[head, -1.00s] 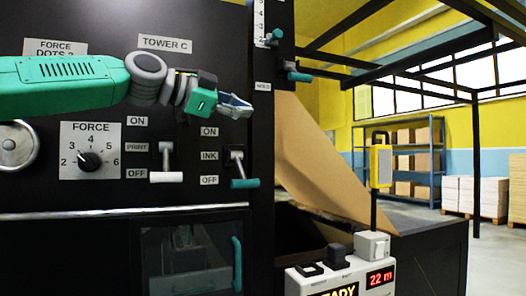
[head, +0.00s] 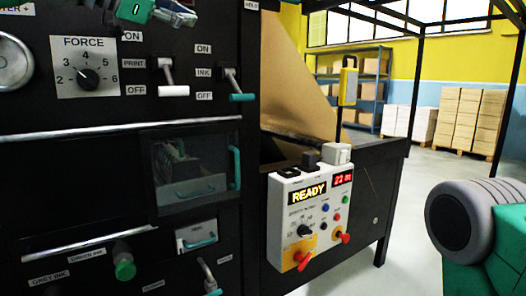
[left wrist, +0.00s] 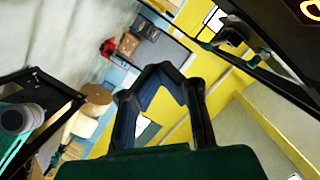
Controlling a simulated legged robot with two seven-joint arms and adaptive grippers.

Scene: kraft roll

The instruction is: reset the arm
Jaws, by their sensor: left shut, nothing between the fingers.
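My left gripper (head: 180,14) shows at the top edge of the head view, in front of the black machine's upper panel. Most of its arm is cut off above the frame. In the left wrist view its dark fingers (left wrist: 160,70) meet at the tips, shut with nothing between them. A grey and green link of my own arm (head: 465,220) fills the lower right of the head view. My right gripper does not show.
The black machine (head: 90,160) fills the left, with print and ink levers and a FORCE dial (head: 87,76). A white control box (head: 308,215) reads READY. A brown kraft sheet (head: 300,80) slopes behind it. Wrapped pallets (head: 470,115) stand at the back right.

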